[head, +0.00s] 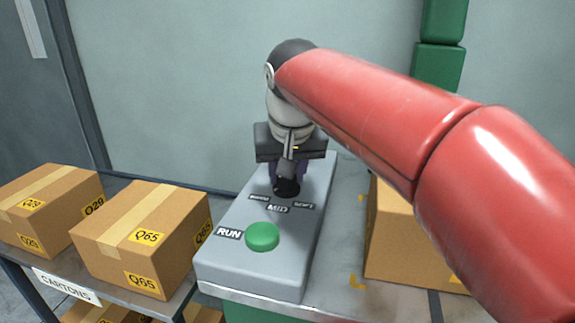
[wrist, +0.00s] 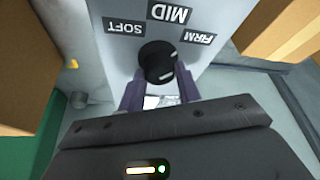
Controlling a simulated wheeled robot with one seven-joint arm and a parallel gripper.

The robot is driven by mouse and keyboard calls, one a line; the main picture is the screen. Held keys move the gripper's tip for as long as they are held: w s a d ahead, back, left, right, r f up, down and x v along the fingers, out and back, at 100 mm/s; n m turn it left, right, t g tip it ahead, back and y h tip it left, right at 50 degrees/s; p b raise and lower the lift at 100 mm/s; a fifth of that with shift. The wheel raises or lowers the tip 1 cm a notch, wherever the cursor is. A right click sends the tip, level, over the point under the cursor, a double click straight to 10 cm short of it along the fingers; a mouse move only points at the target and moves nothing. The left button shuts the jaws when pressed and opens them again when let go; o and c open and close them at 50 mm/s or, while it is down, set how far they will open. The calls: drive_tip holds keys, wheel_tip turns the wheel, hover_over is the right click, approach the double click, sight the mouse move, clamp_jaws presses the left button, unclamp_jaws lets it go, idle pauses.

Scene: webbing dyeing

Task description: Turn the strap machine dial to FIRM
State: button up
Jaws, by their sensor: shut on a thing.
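The strap machine's black round dial (wrist: 156,60) sits on the grey machine panel between the two fingers of my gripper (wrist: 160,77). The fingers are shut on it. Around the dial are dark labels: SOFT (wrist: 137,27), MID (wrist: 170,13) and FIRM (wrist: 196,37). The dial carries small pale marks, but I cannot tell which label it points at. In the head view my gripper (head: 287,178) comes down from above onto the dial (head: 287,188) and partly hides it. The MID label (head: 278,209) lies in front of it; the side labels are too small to read.
A green button (head: 262,237) with a RUN label (head: 229,233) is on the same grey machine (head: 250,274), nearer than the dial. Cartons (head: 150,230) stand on a shelf at left. Another carton (head: 395,235) stands close at right, partly behind my red arm.

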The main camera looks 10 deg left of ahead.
idle(0.4)
drive_tip(key=o, duration=1)
drive_tip(key=shift+c, duration=0.2)
drive_tip(key=p+v, duration=0.1)
drive_tip(key=v, duration=0.6)
drive_tip(key=shift+s+r, duration=0.25)
drive_tip(key=shift+r, duration=0.1)
drive_tip(key=shift+s, duration=0.1)
